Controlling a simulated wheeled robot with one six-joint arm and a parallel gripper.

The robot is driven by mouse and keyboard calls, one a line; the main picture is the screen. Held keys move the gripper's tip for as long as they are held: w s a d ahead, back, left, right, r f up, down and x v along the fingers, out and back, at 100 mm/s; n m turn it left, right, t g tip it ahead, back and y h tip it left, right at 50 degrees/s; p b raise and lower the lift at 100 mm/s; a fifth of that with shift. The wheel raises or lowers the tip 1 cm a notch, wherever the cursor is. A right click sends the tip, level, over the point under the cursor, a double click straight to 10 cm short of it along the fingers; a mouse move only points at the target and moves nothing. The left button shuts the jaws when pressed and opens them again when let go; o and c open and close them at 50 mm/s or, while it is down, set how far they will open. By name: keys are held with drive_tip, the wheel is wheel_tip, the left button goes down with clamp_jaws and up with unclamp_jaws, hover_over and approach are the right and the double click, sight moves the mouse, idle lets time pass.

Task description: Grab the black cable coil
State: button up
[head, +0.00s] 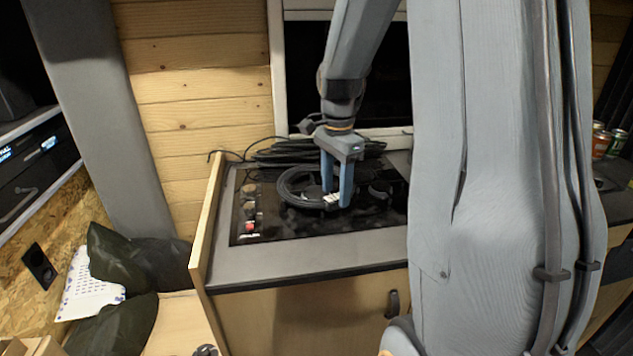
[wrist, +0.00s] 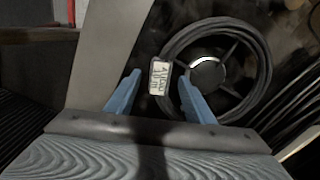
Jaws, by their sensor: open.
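The black cable coil (head: 297,187) lies on the dark hob on the counter, and it also shows in the wrist view (wrist: 258,50). A small label tag (wrist: 159,76) hangs at its left side in the wrist view. My gripper (head: 337,203) is open above the hob at the coil's right side in the head view. In the wrist view its two blue fingers (wrist: 155,92) stand apart, with the tag between their tips and the right finger overlapping the coil's edge. I cannot tell whether the fingers touch the coil.
The black hob (head: 262,222) with knobs sits in a grey counter (head: 300,262). Loose dark cables (head: 285,150) lie behind the coil. A wooden side panel (head: 207,220) bounds the counter's left. Cans (head: 601,142) stand far right. Dark cushions (head: 115,260) lie at lower left.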

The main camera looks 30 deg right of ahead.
drive_tip(key=shift+f, duration=0.7)
drive_tip(key=c, duration=1.2)
clamp_jaws()
drive_tip(key=shift+r, duration=0.15)
